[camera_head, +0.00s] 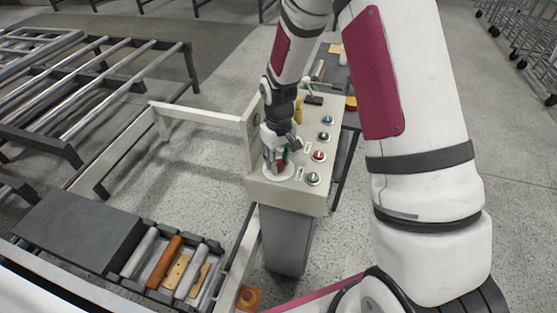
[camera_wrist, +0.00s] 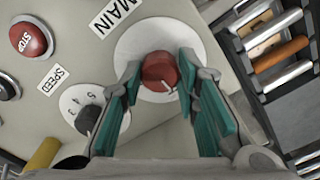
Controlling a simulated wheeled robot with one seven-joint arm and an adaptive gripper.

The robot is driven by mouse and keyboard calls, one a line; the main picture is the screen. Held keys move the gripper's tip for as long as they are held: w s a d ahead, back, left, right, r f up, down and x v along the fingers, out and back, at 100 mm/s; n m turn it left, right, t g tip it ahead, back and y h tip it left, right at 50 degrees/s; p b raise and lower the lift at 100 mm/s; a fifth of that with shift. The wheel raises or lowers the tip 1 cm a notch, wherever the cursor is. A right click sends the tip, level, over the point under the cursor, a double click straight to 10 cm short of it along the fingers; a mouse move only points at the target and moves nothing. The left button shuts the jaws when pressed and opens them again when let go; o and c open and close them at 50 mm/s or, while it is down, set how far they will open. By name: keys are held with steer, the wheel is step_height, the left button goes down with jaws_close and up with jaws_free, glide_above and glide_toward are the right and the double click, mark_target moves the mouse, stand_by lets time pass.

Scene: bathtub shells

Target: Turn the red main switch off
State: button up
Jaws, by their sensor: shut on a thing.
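The red main switch (camera_wrist: 158,72) is a round knob on a white disc (camera_wrist: 136,42), with the label MAIN (camera_wrist: 112,14) beside it. A white pointer line on the knob points toward the bottom of the wrist view, slightly right. My gripper (camera_wrist: 160,66) has its teal-padded fingers on either side of the knob and is shut on it. In the head view my gripper (camera_head: 281,152) reaches down onto the near-left part of the beige control panel (camera_head: 283,196). The switch is mostly hidden there by the fingers.
A speed dial (camera_wrist: 88,112) and red STOP button (camera_wrist: 30,38) lie left of the switch in the wrist view. A bin of rollers (camera_head: 165,264) stands at lower left.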

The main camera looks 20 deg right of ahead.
mark_target(279, 163)
stand_by(0.5)
steer(key=o, duration=1.2)
steer(key=shift+c, duration=0.2)
step_height(279, 163, up, 12)
steer(key=s+r+m+t, duration=0.1)
steer(key=s+r+t, duration=0.1)
steer(key=s+r, duration=0.45)
steer(key=s+r+t, duration=0.1)
steer(key=s+r, duration=0.3)
steer(key=r, duration=0.6)
steer(key=s+r+m+t, duration=0.1)
steer(key=s+r, duration=0.1)
steer(key=s, duration=0.4)
steer(key=s+r+m+t, duration=0.1)
steer(key=s+r, duration=0.1)
steer(key=s, duration=0.5)
steer(key=shift+s+r+t, duration=0.3)
